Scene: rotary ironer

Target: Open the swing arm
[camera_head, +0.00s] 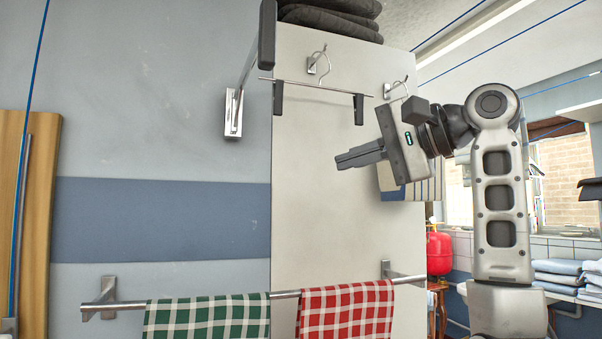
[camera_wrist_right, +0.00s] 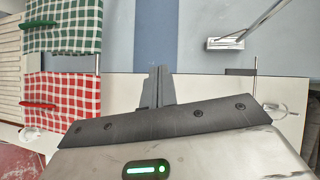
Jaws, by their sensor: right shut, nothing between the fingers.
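The swing arm (camera_head: 247,68) is a metal rod on a silver wall bracket (camera_head: 233,115). It runs up and to the right, to a black end piece (camera_head: 267,35) cut by the top edge of the head view. In the right wrist view the rod (camera_wrist_right: 262,24) and bracket (camera_wrist_right: 225,43) show at the upper right. My right gripper (camera_head: 338,161) is shut and empty, right of and below the swing arm and apart from it. Its fingers (camera_wrist_right: 159,82) also show together in the wrist view. My left gripper is not in view.
A clip hanger (camera_head: 318,87) hangs on a hook just above my right gripper. Below, a wall rail (camera_head: 284,294) carries a green checked towel (camera_head: 207,318) and a red checked towel (camera_head: 345,312). Dark folded cloths (camera_head: 330,18) lie on top of the pale panel (camera_head: 330,230).

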